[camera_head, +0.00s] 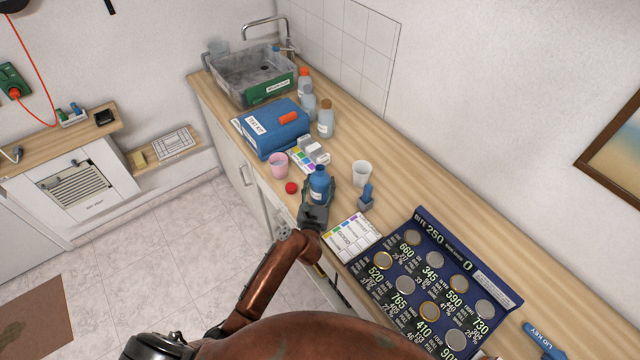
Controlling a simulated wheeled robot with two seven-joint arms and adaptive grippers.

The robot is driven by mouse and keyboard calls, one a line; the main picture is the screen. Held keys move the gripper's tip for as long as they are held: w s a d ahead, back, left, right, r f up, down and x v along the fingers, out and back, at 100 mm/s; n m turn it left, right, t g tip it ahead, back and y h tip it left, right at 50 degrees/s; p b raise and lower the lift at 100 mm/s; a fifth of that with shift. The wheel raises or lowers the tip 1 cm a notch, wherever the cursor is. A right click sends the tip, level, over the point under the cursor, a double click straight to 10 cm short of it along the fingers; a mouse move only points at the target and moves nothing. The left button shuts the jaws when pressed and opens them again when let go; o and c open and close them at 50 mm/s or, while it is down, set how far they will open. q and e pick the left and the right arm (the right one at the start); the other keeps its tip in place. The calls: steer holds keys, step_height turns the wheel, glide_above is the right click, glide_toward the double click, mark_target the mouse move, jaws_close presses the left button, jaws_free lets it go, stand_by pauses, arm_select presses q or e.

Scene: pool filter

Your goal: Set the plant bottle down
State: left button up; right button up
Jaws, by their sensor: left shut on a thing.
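A blue bottle (319,181) stands upright between the fingers of my left gripper (318,203), near the front edge of the counter. This is the only bottle in my grip; I cannot read any label to confirm that it is the plant bottle. The gripper is shut on its lower part and hides its base, so I cannot tell whether it touches the counter (420,195). My right gripper is not in view.
A red ball-like item (291,188) and a pink cup (278,165) are left of the bottle. A white cup (361,173), a small blue item (366,197), a white card (351,237) and a dark board (432,285) with round discs lie right. Several bottles stand behind.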

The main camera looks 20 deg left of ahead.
arm_select(q)
steer(key=o, duration=1.3)
steer(key=shift+o, duration=0.2)
steer(key=shift+s+r, duration=0.15)
steer(key=shift+s, duration=0.05)
steer(key=s, duration=0.4)
steer(key=s+d, duration=0.1)
steer(key=s, duration=0.6)
steer(key=shift+s+d, duration=0.25)
steer(key=shift+s, duration=0.05)
